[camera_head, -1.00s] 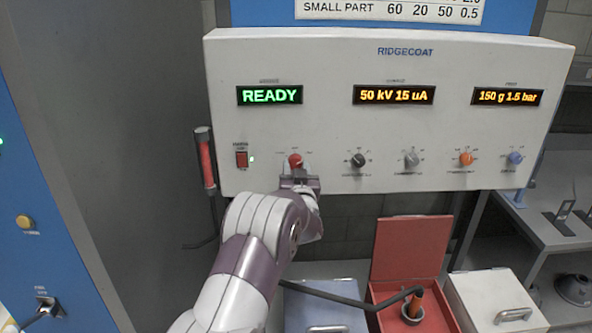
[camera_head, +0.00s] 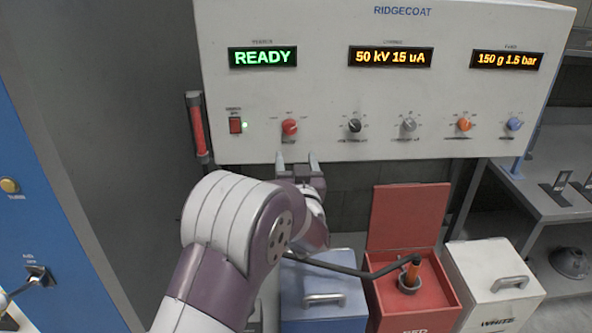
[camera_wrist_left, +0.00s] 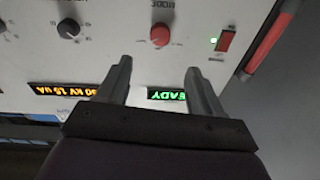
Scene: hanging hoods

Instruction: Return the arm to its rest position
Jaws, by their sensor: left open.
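My left gripper (camera_head: 298,160) is open and empty, just below the red knob (camera_head: 289,127) on the white control panel (camera_head: 330,100). It is apart from the knob. In the left wrist view my two open fingers (camera_wrist_left: 157,80) point at the panel, and the red knob (camera_wrist_left: 162,35) shows beyond them with nothing between the fingertips. The green display (camera_head: 262,57) reads READY. My right gripper is not in view.
Black, grey, orange and blue knobs line the panel to the right. A red rocker switch (camera_head: 235,125) is at left. Below stand a blue box (camera_head: 322,290), an open red box (camera_head: 440,285) with a hose, and a white box (camera_head: 495,265).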

